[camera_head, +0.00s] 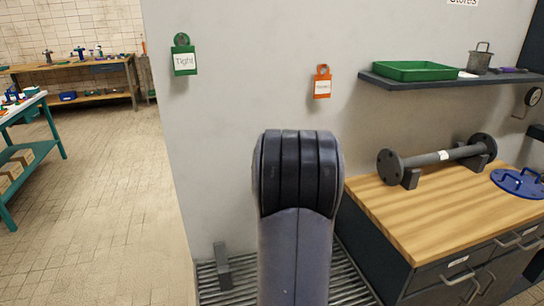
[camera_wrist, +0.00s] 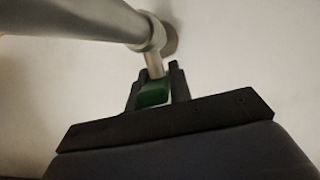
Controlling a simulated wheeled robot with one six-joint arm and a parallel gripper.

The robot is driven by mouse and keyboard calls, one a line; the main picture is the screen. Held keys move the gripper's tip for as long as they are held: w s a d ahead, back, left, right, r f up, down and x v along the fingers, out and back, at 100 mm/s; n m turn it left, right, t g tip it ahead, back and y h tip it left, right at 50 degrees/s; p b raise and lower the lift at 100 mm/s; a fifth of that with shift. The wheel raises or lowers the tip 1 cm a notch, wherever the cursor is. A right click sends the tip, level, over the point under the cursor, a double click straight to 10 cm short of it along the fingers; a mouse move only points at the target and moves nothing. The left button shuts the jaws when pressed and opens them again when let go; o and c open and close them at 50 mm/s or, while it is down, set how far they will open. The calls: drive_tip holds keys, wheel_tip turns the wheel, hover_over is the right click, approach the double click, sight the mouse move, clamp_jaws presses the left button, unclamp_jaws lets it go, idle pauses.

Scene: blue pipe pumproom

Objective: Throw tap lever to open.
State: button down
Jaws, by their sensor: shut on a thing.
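In the wrist view, my gripper (camera_wrist: 156,78) has its two dark fingers on either side of a green tap lever (camera_wrist: 153,94) and is shut on it. The lever sits at the end of a short pale metal stem (camera_wrist: 153,64). The stem comes off a collar on a grey pipe (camera_wrist: 85,20) that runs in from the upper left and ends at the pale wall. Much of the lever is hidden between the fingers. In the head view, my arm hides the tap, and my gripper does not show.
In the head view, a green "Tight" tag (camera_head: 184,58) and an orange tag (camera_head: 322,84) hang on the grey wall. A wooden-topped bench (camera_head: 425,222) with a flanged pipe (camera_head: 440,157) stands at right under a shelf (camera_head: 450,84). Open tiled floor (camera_head: 110,200) lies at left.

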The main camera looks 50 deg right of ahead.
drive_tip(key=shift+f+n+t+y+p, duration=0.1)
drive_tip(key=shift+n+t+y+p, duration=0.4)
drive_tip(key=shift+p, duration=0.7)
drive_tip(key=c, duration=1.3)
unclamp_jaws()
drive_tip(key=p+v, duration=0.1)
drive_tip(key=v, duration=1)
drive_tip(key=shift+w+d, duration=0.1)
drive_tip(key=shift+w, duration=0.05)
